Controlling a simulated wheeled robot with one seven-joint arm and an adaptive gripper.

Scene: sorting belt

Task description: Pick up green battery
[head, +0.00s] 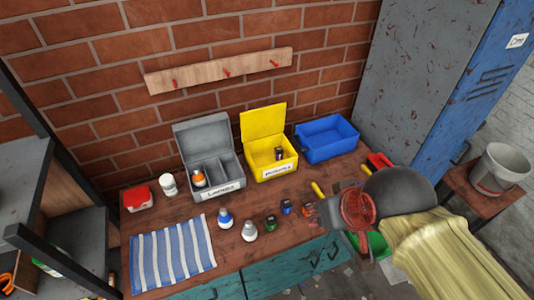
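The green battery (270,222) stands on the wooden workbench (190,278), right of a grey-white bulb (249,231). A blue battery (286,207) and a dark battery (307,209) stand to its right. My gripper (332,211) is over the right part of the bench, to the right of the green battery and apart from it. My own arm covers much of it, and its fingers are too unclear to tell open from shut.
A blue-based bulb (225,217) and a striped cloth (172,252) lie left. Behind stand a grey divided box (230,190), a yellow lidded box (277,172) holding a dark battery, and a blue bin (327,150). A yellow handle (318,189) lies near my gripper.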

